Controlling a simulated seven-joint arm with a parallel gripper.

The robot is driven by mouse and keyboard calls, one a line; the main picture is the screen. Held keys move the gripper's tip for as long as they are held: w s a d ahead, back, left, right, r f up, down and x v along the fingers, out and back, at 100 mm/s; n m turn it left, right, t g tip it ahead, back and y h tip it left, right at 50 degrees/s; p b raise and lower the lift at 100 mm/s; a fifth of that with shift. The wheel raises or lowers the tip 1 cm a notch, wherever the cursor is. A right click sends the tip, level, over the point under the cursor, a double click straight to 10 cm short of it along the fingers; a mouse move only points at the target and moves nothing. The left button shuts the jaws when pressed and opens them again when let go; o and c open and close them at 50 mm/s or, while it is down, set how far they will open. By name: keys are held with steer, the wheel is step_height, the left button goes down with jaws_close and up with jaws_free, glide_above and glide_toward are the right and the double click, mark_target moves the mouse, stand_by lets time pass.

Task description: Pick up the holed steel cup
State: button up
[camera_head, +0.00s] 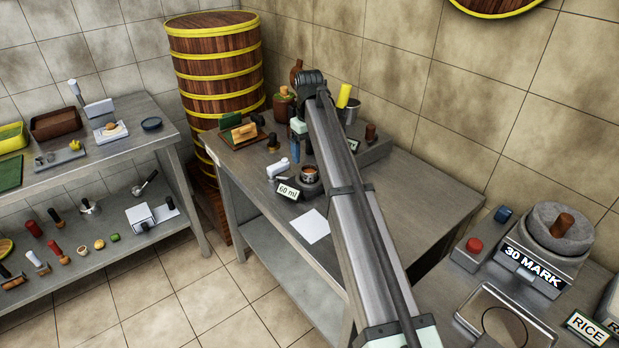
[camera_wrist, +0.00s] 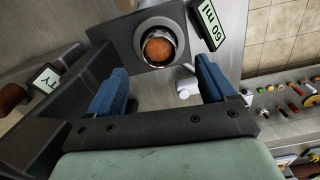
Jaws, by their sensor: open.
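A round steel cup with brown-orange contents (camera_wrist: 158,45) sits on a dark square base in the wrist view, beyond my fingertips. It also shows in the head view (camera_head: 310,174), by the "60 ml" sign. I cannot see holes in it. Another grey cup-like vessel (camera_head: 352,112) stands farther back, beside a yellow cylinder; I cannot tell if it has holes. My gripper (camera_wrist: 160,80) is open, its blue fingers apart with nothing held between them. In the head view its blue fingers (camera_head: 296,140) show above the table, partly hidden by my arm.
The "60 ml" sign (camera_head: 288,190) stands beside the cup. A small white bottle (camera_head: 278,168) is close by, left of the cup. A white sheet (camera_head: 310,226) lies in front. A wooden rack (camera_head: 243,130) stands at the left back. A tall steamer tower (camera_head: 215,65) stands behind the table.

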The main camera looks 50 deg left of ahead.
mark_target(309, 168)
steer(key=shift+w+a+f, duration=0.1)
steer(key=shift+a+f, duration=0.05)
steer(key=shift+f, duration=1.45)
steer(key=shift+a+f, duration=0.1)
steer(key=shift+f, duration=1.5)
steer(key=c, duration=1.5)
step_height(309, 168, up, 18)
steer(key=o, duration=0.9)
jaws_close()
